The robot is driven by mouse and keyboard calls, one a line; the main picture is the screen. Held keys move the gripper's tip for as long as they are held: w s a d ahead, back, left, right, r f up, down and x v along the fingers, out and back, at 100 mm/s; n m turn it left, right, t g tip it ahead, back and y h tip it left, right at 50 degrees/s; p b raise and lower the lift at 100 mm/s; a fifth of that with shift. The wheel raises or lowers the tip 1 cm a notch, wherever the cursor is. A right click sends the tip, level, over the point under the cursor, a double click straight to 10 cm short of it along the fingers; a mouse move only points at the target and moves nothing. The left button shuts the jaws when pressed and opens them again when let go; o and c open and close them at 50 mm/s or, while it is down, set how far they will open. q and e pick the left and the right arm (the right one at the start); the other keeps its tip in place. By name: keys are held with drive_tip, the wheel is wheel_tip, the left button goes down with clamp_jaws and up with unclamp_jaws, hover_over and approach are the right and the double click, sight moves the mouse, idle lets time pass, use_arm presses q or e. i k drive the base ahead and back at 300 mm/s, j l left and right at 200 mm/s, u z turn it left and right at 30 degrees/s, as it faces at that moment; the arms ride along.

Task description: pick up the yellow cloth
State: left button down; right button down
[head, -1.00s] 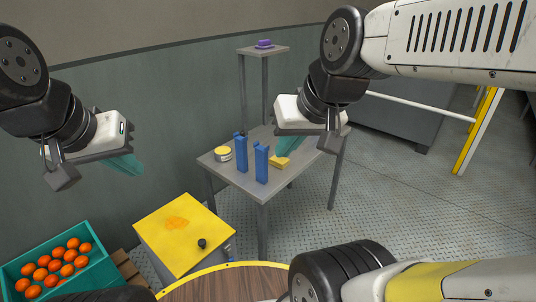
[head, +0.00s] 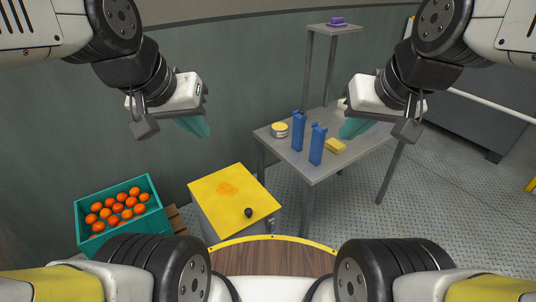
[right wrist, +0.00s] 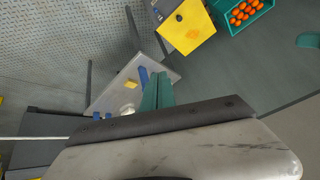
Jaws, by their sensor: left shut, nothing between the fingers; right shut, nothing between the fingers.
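The yellow cloth (head: 335,146) looks like a small folded yellow pad. It lies flat on the grey table, beside the right-hand blue bottle-like object; it also shows in the right wrist view (right wrist: 131,84). My right gripper (head: 348,131) has teal fingers, is shut and empty, and hangs in the air near the cloth, apart from it. Its shut fingers also show in the right wrist view (right wrist: 157,80). My left gripper (head: 203,130) is shut and empty, in the air to the left of the table.
Two blue upright objects (head: 299,131) (head: 318,144) and a yellow-and-white tin (head: 279,130) share the grey table (head: 310,172). A yellow-topped box (head: 222,187) with an orange smear and black knob stands nearer. A teal crate of oranges (head: 79,209) is at left. A purple item (head: 337,21) sits on a tall stand.

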sight(334, 145)
drive_tip(key=i+l+z, duration=0.15)
drive_tip(key=i+l, duration=0.3)
drive_tip(key=i, duration=0.15)
drive_tip(key=i+l+z, duration=0.15)
drive_tip(key=i+l, duration=0.25)
drive_tip(key=i, duration=0.2)
